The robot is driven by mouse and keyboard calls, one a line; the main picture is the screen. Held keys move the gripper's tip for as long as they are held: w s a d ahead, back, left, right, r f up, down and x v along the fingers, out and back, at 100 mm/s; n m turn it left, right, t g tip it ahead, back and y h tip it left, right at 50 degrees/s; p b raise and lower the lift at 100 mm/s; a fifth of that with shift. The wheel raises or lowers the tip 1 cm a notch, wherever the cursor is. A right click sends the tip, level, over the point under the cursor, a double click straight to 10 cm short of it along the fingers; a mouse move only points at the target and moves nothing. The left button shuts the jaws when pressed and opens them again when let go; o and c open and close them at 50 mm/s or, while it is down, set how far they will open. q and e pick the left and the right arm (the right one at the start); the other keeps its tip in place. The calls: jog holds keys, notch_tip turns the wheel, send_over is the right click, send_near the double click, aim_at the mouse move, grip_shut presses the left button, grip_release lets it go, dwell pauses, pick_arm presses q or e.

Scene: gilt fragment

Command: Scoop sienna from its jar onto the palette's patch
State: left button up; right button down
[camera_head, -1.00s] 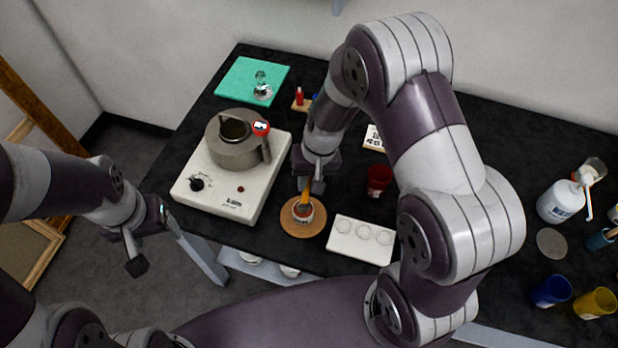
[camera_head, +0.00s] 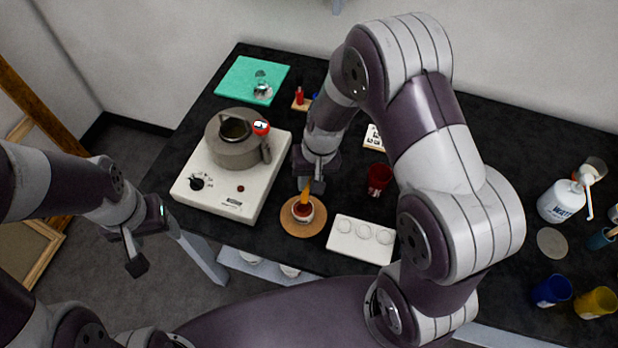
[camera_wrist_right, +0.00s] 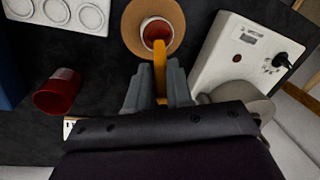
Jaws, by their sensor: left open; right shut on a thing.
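A small jar (camera_head: 303,212) with reddish-brown contents stands on a round tan mat (camera_head: 290,226). It also shows in the right wrist view (camera_wrist_right: 157,31). My right gripper (camera_head: 312,184) is shut on an orange-handled tool (camera_wrist_right: 160,62) above the jar. The tool points down, and its lower end is inside the jar's mouth, where its tip is hidden. A white palette (camera_head: 358,240) with three round patches lies to the right of the jar. The patches look empty. My left gripper (camera_head: 142,247) is open and empty, off the table's left side.
A white hotplate (camera_head: 230,200) with a grey pot (camera_head: 237,150) stands left of the jar. A dark red cup (camera_head: 378,179) stands behind the palette. A white bottle (camera_head: 562,200), a blue cup (camera_head: 552,291) and a yellow cup (camera_head: 596,302) are at the right.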

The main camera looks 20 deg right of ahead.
aim_at(309, 185)
jog(key=shift+r+p, duration=3.1)
jog(key=shift+r, duration=0.45)
jog(key=shift+f, duration=0.1)
